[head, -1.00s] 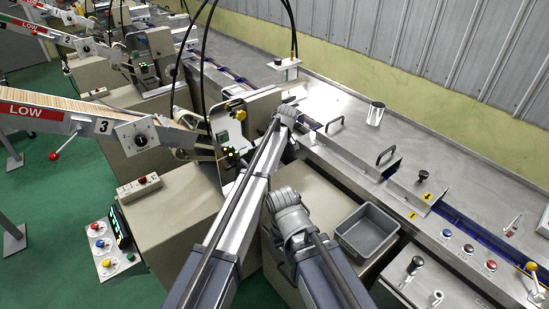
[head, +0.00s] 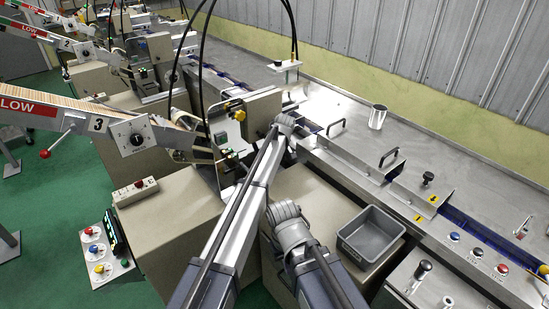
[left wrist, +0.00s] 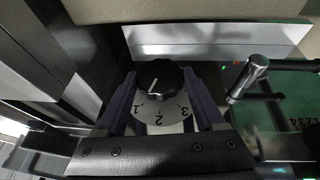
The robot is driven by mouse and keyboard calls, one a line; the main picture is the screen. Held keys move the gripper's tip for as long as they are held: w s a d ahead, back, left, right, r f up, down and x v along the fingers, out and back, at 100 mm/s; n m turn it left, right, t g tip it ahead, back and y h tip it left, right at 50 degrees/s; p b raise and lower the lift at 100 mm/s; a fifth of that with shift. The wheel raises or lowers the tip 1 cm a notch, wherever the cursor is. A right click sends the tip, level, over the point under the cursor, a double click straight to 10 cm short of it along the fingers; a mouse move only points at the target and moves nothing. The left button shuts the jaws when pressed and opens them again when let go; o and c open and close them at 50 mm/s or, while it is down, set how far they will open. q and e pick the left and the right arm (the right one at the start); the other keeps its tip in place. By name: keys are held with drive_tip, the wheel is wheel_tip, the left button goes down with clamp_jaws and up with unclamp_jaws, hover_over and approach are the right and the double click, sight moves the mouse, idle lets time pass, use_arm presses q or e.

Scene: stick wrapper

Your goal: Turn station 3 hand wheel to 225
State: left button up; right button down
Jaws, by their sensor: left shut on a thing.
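Station 3 (head: 97,124) is at the left in the head view, with its label on the sloping magazine. In the left wrist view, a black round knob (left wrist: 160,76) with a white mark sits over a pale dial (left wrist: 159,117) numbered 1, 2, 3. My left gripper (left wrist: 162,92) is shut on this knob, one finger on each side. I cannot tell whether this knob is the hand wheel. In the head view, the left gripper is hidden beyond my forearm, beside the station 3 machine. My right arm is at the lower middle; its gripper fingers are hidden.
A chrome handle (left wrist: 249,77) stands right of the knob, near a green part with digits. Steel plates close in at left. A grey bin (head: 370,235) stands right of my right arm. The steel table (head: 340,95) runs along the wall. Station 3's button panel (head: 106,250) is lower left.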

use_arm(q)
drive_tip(key=c, duration=0.8)
drive_tip(key=shift+o, duration=0.2)
drive_tip(key=shift+s, duration=0.1)
drive_tip(key=shift+s+a+f+n+t+h+b, duration=0.1)
drive_tip(key=shift+n+t+h+b, duration=0.15)
drive_tip(key=shift+t+h+b, duration=0.55)
drive_tip(key=shift+s+a+f+n+t+h+b, duration=0.15)
drive_tip(key=shift+n+t+h+b, duration=0.15)
drive_tip(key=shift+t+h+b, duration=0.5)
drive_tip(key=shift+a+f+n+t+h+b, duration=0.1)
drive_tip(key=shift+n+t+h+b, duration=0.3)
drive_tip(key=shift+h+b, duration=0.65)
drive_tip(key=shift+r, duration=0.1)
